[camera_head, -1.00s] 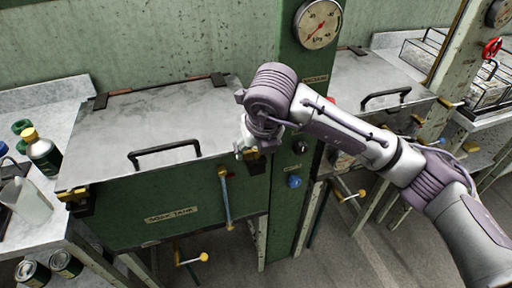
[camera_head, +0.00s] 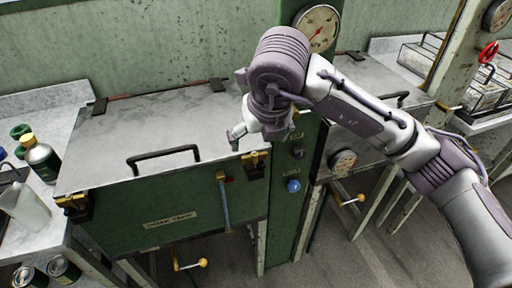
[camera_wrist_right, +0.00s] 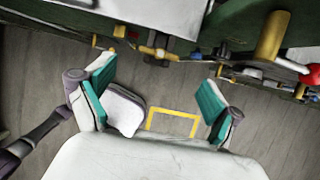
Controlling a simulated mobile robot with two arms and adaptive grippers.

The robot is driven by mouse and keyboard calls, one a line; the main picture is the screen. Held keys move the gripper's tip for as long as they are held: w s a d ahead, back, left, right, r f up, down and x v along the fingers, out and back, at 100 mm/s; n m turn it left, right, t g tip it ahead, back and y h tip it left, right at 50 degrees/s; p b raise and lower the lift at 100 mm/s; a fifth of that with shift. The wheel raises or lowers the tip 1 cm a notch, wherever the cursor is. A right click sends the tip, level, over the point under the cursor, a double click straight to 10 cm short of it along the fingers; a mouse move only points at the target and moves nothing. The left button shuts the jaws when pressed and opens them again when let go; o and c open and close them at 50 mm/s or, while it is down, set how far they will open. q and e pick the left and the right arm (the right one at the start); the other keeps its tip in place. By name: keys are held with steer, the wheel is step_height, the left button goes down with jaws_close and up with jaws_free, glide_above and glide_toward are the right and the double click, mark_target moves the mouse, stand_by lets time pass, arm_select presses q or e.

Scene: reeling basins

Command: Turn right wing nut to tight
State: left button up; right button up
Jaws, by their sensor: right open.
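The tank labelled soak tank (camera_head: 120,222) is green, with its grey metal lid (camera_head: 170,125) shut. The right wing nut (camera_head: 256,165) is a brass piece at the tank's front right corner, under the lid edge. A similar brass wing nut (camera_head: 74,206) sits at the front left corner. My right gripper (camera_head: 255,135) is open and empty, above and apart from the right wing nut. In the right wrist view the open fingers (camera_wrist_right: 155,88) have nothing between them, and a brass fitting (camera_wrist_right: 158,52) shows beyond them. My left gripper is out of view.
A green column with a pressure gauge (camera_head: 316,28) and a blue knob (camera_head: 293,186) stands right of the tank. A blue-grey lever (camera_head: 224,200) hangs on the tank front. The lid's black handle (camera_head: 163,156) stands up. Bottles (camera_head: 40,158) stand at left.

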steer(key=shift+v, duration=2.35)
steer(key=shift+w, duration=0.1)
